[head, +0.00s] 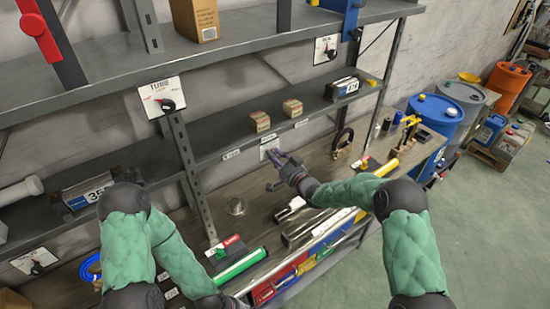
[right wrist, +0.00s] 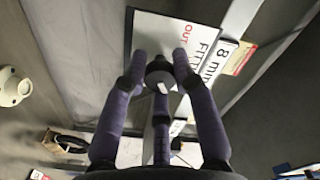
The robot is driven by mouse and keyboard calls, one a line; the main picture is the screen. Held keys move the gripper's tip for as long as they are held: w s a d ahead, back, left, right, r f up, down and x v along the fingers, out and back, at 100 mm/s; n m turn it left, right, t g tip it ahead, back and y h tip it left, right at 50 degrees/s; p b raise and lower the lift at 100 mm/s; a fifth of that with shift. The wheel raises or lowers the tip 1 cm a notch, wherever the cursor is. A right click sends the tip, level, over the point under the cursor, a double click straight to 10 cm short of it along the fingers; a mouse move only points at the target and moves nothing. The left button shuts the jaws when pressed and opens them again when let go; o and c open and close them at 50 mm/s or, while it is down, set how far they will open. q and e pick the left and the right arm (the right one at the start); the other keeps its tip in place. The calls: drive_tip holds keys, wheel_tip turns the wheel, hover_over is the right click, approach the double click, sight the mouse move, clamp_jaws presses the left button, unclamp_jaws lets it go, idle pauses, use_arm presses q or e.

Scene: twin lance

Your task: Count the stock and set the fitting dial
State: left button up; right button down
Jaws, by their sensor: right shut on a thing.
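A white dial plate (head: 269,148) hangs under the middle shelf's front edge. In the right wrist view the plate (right wrist: 205,42) fills the upper middle, with "OUT" and part of "FITT" readable. My right gripper (head: 276,171) is at this plate, its fingers shut on the black dial knob (right wrist: 160,74). The knob's pointer position is partly hidden. Two small cardboard boxes, a left one (head: 260,121) and a right one (head: 292,107), stand on the shelf above. My left arm reaches down to the bottom edge; its gripper is out of view.
Other dial plates are at upper left (head: 161,96), upper right (head: 326,49) and lower left (head: 36,261). An "8 mm" label (right wrist: 222,60) is beside the held dial. The workbench below has a round metal dish (head: 236,206) and a green tube (head: 240,265).

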drive_tip(key=n+b, duration=0.9)
drive_tip(key=b, duration=0.5)
drive_tip(key=shift+f, duration=0.2)
drive_tip(key=shift+r+n+b, duration=0.15)
drive_tip(key=shift+n+b, duration=1.15)
drive_tip(key=shift+b, duration=0.2)
drive_tip(key=c, duration=1)
unclamp_jaws()
drive_tip(key=v, duration=1.2)
